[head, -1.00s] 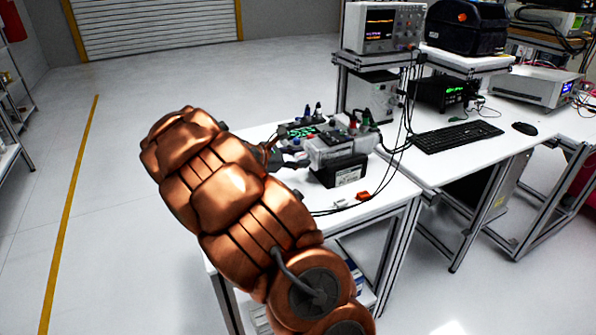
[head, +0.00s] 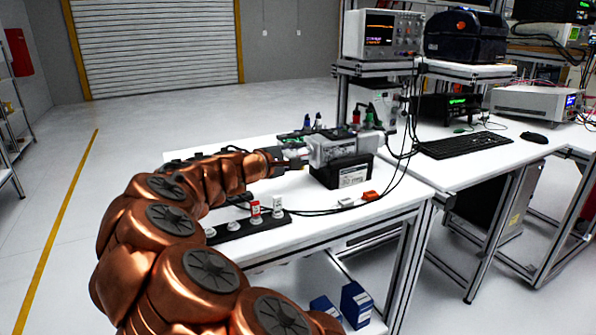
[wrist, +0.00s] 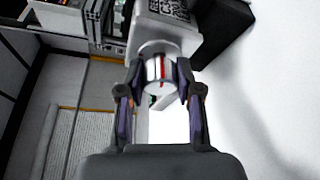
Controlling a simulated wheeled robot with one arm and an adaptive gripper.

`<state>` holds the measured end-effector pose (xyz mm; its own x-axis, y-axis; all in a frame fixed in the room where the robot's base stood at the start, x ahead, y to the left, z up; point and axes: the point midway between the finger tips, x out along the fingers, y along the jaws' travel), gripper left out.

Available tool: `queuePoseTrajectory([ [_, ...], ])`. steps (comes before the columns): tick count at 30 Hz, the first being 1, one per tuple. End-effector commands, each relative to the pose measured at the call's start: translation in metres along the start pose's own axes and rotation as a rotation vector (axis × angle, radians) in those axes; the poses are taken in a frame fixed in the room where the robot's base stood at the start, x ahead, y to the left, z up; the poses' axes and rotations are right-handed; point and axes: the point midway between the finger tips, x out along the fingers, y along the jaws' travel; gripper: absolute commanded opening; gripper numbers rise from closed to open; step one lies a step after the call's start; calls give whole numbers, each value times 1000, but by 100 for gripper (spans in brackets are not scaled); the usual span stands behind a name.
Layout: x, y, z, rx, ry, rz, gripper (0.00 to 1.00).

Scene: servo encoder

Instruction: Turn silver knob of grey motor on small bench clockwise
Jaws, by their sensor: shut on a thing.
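The grey motor (head: 335,148) sits on a black block (head: 342,172) on the small white bench (head: 300,232). My gripper (wrist: 160,78) is shut on the knob, one finger on each side. In the head view my gripper (head: 290,160) reaches the motor's left end, and the knob is mostly hidden by the fingers.
A black strip with red and white plugs (head: 255,215) lies at the bench's front left. Black cables (head: 400,170) run from the motor area. Open floor lies to the left.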

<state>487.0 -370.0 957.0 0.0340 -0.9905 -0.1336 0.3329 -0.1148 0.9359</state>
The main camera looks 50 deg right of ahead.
Motion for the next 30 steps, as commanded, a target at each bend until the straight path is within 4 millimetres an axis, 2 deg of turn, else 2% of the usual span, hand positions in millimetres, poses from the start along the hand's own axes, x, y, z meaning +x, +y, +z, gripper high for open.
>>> queuePoseTrajectory([
  [1, 2, -7, -1, 29, -3, 11, 0],
  [12, 0, -3, 0, 167, -1, 68, 0],
  [29, 0, -1, 0, 189, 0, 77, 0],
  [30, 0, -1, 0, 189, 0, 77, 38],
])
